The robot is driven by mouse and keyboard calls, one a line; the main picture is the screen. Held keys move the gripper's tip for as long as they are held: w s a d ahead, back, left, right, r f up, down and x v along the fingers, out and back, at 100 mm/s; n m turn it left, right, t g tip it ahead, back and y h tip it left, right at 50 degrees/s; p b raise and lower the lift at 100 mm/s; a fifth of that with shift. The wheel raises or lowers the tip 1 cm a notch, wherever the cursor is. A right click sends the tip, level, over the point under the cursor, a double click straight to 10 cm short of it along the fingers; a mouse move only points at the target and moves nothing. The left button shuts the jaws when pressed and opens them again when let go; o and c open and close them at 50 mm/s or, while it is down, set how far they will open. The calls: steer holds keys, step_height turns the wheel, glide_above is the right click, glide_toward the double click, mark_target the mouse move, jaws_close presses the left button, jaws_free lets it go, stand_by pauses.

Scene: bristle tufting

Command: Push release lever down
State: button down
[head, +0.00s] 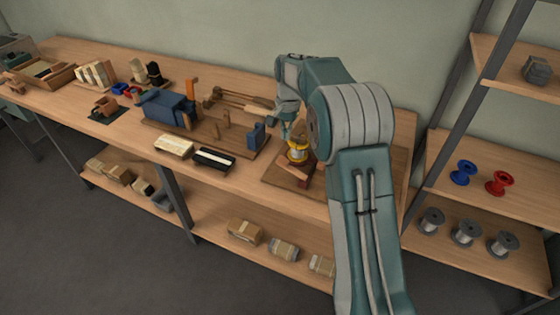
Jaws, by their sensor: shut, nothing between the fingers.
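My gripper (287,132) points down over the right part of the bench, its fingers small in the head view and together with nothing between them. Just below and to the right is a yellow ring-like part (298,150) on a small fixture. Reddish-brown wooden pieces (293,168) sit under and in front of it on a brown board (272,172). I cannot tell whether the fingers touch the fixture. No part there can be clearly made out as the release lever. An upright orange lever-like piece (192,88) stands behind the blue machine (168,108), well left of my gripper.
A cream-topped block (174,144) and a black-and-white brush-like block (213,157) lie at the bench's front edge. A small blue block (257,136) stands left of the fixture. Trays and blocks fill the bench's left end. A shelf (480,190) with spools stands right.

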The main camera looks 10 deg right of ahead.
mark_target(284, 159)
steer(key=shift+w+a+f, duration=0.1)
steer(key=shift+w+f, duration=0.15)
steer(key=shift+f, duration=0.2)
steer(key=shift+f, duration=0.1)
steer(key=f, duration=0.6)
steer(key=shift+s+a+f, duration=0.15)
steer(key=shift+s+f, duration=0.1)
steer(key=shift+s, duration=0.05)
steer(key=shift+f, duration=0.1)
steer(key=shift+f, duration=1.65)
steer(key=shift+w+d+r, duration=0.3)
steer(key=shift+w+d, duration=0.2)
steer(key=shift+w, duration=0.1)
steer(key=shift+w+d+r, duration=0.25)
steer(key=shift+w+d, duration=0.2)
steer(key=shift+w, duration=0.15)
